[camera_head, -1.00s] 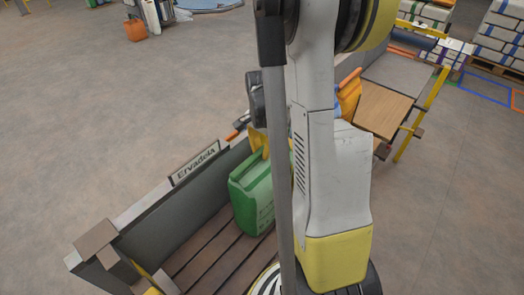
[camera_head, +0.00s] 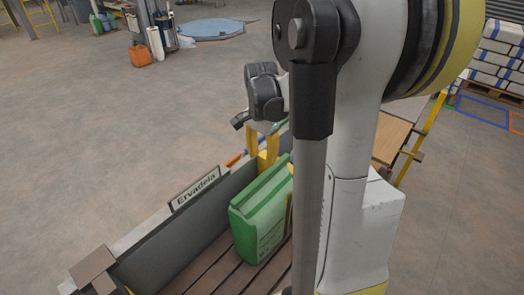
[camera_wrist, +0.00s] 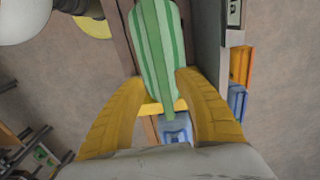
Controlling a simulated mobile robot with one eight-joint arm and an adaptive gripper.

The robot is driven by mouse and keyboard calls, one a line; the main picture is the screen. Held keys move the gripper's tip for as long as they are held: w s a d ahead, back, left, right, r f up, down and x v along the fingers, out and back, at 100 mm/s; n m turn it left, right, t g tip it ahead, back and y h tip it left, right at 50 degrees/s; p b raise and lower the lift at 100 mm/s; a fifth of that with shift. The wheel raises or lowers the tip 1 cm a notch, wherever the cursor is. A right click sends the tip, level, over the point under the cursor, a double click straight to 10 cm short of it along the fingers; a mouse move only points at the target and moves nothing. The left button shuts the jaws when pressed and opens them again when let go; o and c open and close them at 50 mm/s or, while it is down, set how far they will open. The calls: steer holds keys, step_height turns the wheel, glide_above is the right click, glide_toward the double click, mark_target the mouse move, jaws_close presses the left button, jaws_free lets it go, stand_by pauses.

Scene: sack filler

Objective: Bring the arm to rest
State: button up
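My gripper (camera_head: 262,146) has two yellow fingers, spread apart, just behind and above the green jerrycan (camera_head: 262,215) in the head view. The can stands upright on the brown slatted floor of the grey-walled bin (camera_head: 150,238). In the wrist view, the green striped top of the can (camera_wrist: 157,45) lies between and beyond the open fingertips of my gripper (camera_wrist: 160,80). I see no finger pressed on it, but the exact gap cannot be told. My arm links hide the right part of the bin.
A sign reading Ervadela (camera_head: 195,188) sits on the bin's wall. A wooden board (camera_head: 390,140) and yellow rail (camera_head: 420,138) stand to the right. An orange can (camera_head: 140,55) stands far left. The floor at left is open.

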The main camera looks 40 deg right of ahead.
steer(key=shift+r, duration=1.3)
